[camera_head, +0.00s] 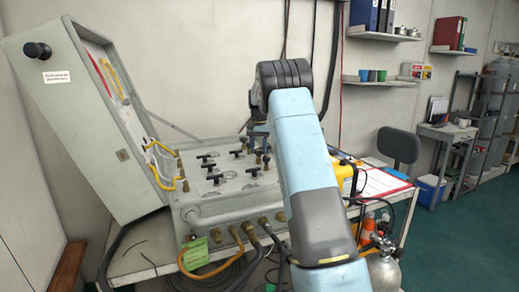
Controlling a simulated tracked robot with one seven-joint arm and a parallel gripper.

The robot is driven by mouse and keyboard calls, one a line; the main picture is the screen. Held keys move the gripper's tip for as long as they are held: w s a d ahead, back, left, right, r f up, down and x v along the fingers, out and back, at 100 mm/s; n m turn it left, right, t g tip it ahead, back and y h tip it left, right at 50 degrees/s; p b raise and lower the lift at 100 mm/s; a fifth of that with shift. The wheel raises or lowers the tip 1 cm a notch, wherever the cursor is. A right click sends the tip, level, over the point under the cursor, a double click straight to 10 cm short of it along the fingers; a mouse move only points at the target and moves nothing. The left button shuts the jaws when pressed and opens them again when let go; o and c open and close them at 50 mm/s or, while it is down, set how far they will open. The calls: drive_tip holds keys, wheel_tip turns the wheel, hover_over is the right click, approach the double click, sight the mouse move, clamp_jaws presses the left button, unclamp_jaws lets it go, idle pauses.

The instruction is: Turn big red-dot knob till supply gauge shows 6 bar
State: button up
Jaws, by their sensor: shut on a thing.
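The grey air panel (222,205) lies on a bench, its lid open to the left. Its top carries several black T-handled valves (208,168), brass fittings and small round gauges (253,171). The gauge faces are too small to read. My light-blue arm reaches up over the right side of the panel and bends down behind itself. My gripper (258,147), small and partly hidden by my arm, is at the panel's back right, shut on a knob there. The knob is mostly hidden, and no red dot can be made out.
The raised lid (85,125) stands left of the panel, with yellow hoses. Hoses hang from the panel's front. A yellow item (347,175) and papers (380,181) lie right of my arm. A gas cylinder (383,270) stands at lower right. Green floor is clear further right.

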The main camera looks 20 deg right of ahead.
sight(258, 150)
drive_tip(key=shift+w+r+m, duration=0.1)
drive_tip(key=shift+m, duration=0.2)
drive_tip(key=o, duration=1.1)
drive_tip(key=shift+c, duration=0.2)
wheel_tip(258, 150, up, 14)
drive_tip(key=shift+f, duration=0.25)
drive_tip(key=shift+o, duration=0.2)
idle(0.5)
